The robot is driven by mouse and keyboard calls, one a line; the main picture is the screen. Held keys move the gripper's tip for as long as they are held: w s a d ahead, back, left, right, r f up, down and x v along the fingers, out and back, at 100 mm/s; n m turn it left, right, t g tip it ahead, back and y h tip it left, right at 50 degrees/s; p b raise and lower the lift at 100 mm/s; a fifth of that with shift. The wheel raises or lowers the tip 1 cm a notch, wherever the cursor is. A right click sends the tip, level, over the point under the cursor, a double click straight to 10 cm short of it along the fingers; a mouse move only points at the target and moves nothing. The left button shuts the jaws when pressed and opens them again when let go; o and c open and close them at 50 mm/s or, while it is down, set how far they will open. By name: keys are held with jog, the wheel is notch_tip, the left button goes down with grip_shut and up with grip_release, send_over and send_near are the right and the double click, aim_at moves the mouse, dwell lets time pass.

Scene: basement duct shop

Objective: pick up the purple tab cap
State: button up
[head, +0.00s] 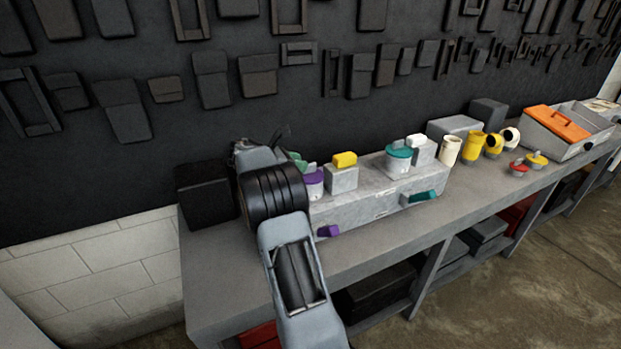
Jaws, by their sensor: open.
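A purple piece (328,231) sticks out low at the front of a long grey metal duct box on the bench, just right of my arm. A second purple part, a round purple-topped white cylinder (314,184), stands on top of the box. I cannot tell for certain which is the purple tab cap. My arm reaches up from the bottom and covers the left end of the box. My gripper is hidden behind my arm, so its fingers do not show.
The duct box (370,208) also carries a yellow block (345,159), a teal-topped cylinder (398,158) and a teal front piece (419,197). Green pieces (298,161) show beside my arm. Yellow and cream pipe fittings (472,147) and an orange-topped toolbox (557,125) stand to the right. The front bench strip (400,240) is clear.

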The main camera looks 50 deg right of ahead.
aim_at(312, 165)
jog(key=shift+p+x, duration=0.9)
jog(key=shift+x, duration=1.9)
jog(key=shift+a, duration=0.1)
grip_shut()
